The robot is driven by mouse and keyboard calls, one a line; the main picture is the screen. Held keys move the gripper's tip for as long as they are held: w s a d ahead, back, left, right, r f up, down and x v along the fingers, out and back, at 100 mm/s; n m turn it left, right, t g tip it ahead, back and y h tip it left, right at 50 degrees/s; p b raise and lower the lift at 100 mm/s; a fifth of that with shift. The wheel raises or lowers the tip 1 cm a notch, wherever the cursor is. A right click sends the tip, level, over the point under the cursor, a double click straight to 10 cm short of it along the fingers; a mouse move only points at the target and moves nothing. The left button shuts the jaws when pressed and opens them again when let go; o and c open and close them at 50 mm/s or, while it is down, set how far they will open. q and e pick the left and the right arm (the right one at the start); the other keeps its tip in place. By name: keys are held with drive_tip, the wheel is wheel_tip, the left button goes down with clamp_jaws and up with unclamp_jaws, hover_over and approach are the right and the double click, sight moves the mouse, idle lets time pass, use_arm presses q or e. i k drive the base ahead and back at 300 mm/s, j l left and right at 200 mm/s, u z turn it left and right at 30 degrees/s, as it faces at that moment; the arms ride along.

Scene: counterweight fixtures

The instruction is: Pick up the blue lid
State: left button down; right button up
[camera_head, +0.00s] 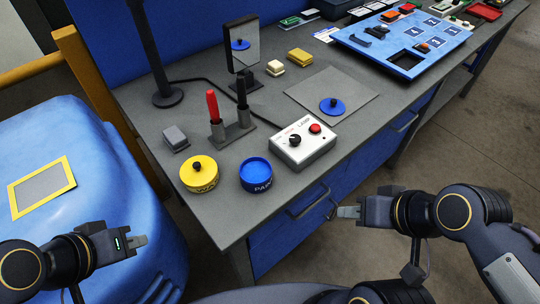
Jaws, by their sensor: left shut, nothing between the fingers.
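The blue lid (332,106) is a round blue disc with a dark knob. It lies on a grey mat (358,92) on the workbench. A blue round container (256,175) with lettering stands near the bench's front edge, open at the top. My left gripper (141,241) is shut and empty at the lower left, over the blue covered surface and far from the lid. My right gripper (341,212) is in front of the bench, near the drawer handle and below the lid in the picture. Its fingers look close together, but any gap is hard to make out.
A yellow lidded container (200,173), a white control box (303,143), and a holder with red and black handled tools (232,130) stand near the lid. A mirror (242,45) reflects the lid. A blue tray (405,42) lies at the back right.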

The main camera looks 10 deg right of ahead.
sight(332, 107)
drive_tip(key=k+j+u, duration=0.15)
drive_tip(key=k+u, duration=0.2)
drive_tip(key=k, duration=0.3)
drive_tip(key=l+u, duration=0.15)
drive_tip(key=u, duration=0.3)
drive_tip(key=l+u, duration=0.2)
drive_tip(key=u, duration=0.25)
drive_tip(key=l+u, duration=0.25)
drive_tip(key=u, duration=0.15)
drive_tip(key=l+u, duration=0.2)
drive_tip(key=u, duration=0.25)
drive_tip(key=k+l, duration=0.1)
drive_tip(key=l, duration=0.35)
drive_tip(key=k+l, duration=0.15)
drive_tip(key=l, duration=0.3)
drive_tip(key=k+l, duration=0.1)
drive_tip(key=l, duration=0.35)
drive_tip(key=k+l, duration=0.15)
drive_tip(key=l, duration=0.3)
drive_tip(key=k+l, duration=0.1)
drive_tip(key=l, duration=0.35)
drive_tip(key=k+l, duration=0.15)
drive_tip(key=l, duration=0.3)
